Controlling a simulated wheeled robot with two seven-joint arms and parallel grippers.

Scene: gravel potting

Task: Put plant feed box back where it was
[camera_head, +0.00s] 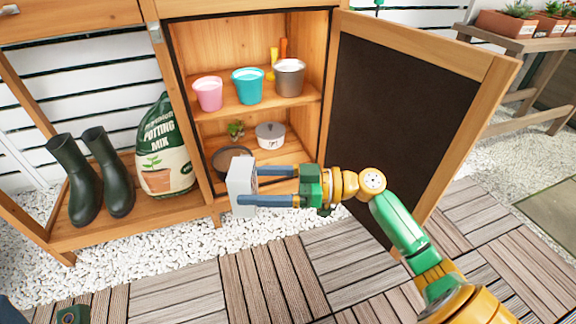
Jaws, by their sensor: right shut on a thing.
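The plant feed box (241,175), a plain pale grey-white box, is held in front of the open cabinet. My right gripper (252,187), with blue fingers, is shut on it. The box is in the air in front of the lower part of the cabinet (327,60). The gripper and box partly cover the lower compartment and a dark round bowl (232,158). My left gripper does not show clearly; only a small dark green part is at the bottom left edge.
The upper shelf (215,115) holds a pink pot (208,94), a teal pot (247,88) and a grey pot (289,79). A white pot (270,135) and a small plant (236,129) stand below. The door (400,100) is open to the right. Boots (80,180) and potting mix (163,150) stand left.

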